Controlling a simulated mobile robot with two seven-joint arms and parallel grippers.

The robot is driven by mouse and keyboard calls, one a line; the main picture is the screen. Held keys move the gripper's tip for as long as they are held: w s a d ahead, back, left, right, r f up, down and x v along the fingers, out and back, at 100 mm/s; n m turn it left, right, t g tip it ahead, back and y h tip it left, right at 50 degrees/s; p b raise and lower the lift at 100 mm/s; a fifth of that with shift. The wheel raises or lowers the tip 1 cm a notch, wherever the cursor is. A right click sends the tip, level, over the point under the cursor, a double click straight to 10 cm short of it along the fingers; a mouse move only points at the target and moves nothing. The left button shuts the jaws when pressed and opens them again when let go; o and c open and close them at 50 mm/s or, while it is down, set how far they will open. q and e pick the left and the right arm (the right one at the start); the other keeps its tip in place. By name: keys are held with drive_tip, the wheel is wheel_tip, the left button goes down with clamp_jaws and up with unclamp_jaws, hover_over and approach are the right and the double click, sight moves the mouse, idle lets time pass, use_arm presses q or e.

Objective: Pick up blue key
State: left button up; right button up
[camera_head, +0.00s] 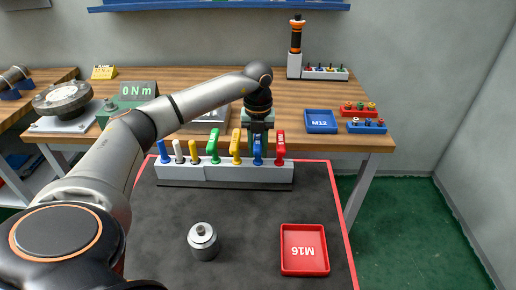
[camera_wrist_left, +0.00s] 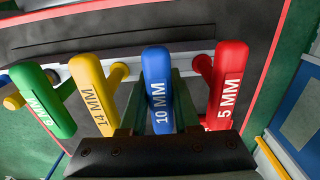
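The blue key (camera_head: 257,155) stands in the white rack (camera_head: 225,173), between a yellow key and the red key at the right end. In the left wrist view the blue key (camera_wrist_left: 158,90) is marked 10 MM. My left gripper (camera_head: 258,138) is at this key from behind. Its two dark green fingers (camera_wrist_left: 160,108) lie on either side of the blue handle, very close to it. I cannot tell whether they press on it. The key's lower part is hidden in the rack. My right gripper is not in view.
The yellow 14 MM key (camera_wrist_left: 92,92) and the red 5 MM key (camera_wrist_left: 228,85) stand close on both sides. A green key (camera_head: 213,146) and slimmer tools stand further left. A metal cylinder (camera_head: 203,240) and a red M16 tray (camera_head: 304,250) are in front on the dark mat.

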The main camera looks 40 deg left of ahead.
use_arm(q)
clamp_jaws()
drive_tip(key=shift+r, duration=0.1)
wheel_tip(320, 180, up, 10)
idle(0.7)
drive_tip(key=shift+d, duration=0.1)
